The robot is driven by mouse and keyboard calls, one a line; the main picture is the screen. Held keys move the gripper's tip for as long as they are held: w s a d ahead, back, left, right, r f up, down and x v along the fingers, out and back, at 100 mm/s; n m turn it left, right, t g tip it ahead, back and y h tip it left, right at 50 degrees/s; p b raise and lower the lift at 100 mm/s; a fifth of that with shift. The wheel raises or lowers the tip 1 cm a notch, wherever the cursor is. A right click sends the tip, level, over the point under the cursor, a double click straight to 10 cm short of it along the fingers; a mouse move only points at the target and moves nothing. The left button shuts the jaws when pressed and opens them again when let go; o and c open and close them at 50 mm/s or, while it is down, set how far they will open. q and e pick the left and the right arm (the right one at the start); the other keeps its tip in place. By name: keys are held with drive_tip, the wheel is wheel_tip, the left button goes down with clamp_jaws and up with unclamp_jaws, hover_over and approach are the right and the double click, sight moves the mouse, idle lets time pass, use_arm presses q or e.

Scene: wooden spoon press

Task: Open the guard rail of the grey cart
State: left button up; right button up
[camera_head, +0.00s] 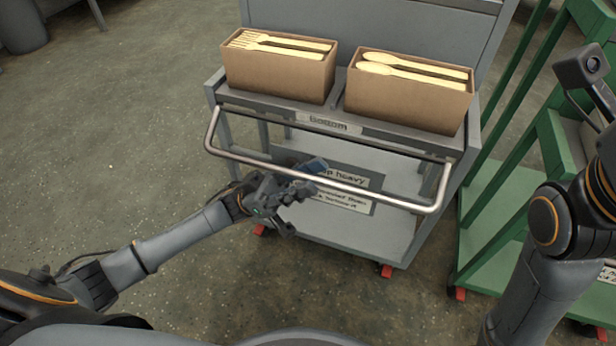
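The grey cart (238,128) stands in front of me. Its guard rail (395,201), a bent metal bar, juts out from the front below the top shelf, level with the "Bottom" label. My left gripper (312,178) is at the middle of the rail, its dark fingers spread with one above and one below the bar. The fingers look open; contact with the bar cannot be made out.
Two cardboard boxes of wooden cutlery, a left one (275,76) and a right one (405,103), sit on the top shelf. A lower shelf (340,232) bears a label. A green cart (500,243) stands close on the right.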

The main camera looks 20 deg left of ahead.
use_arm(q)
drive_tip(key=shift+d+r, duration=0.2)
drive_tip(key=shift+r, duration=0.05)
clamp_jaws()
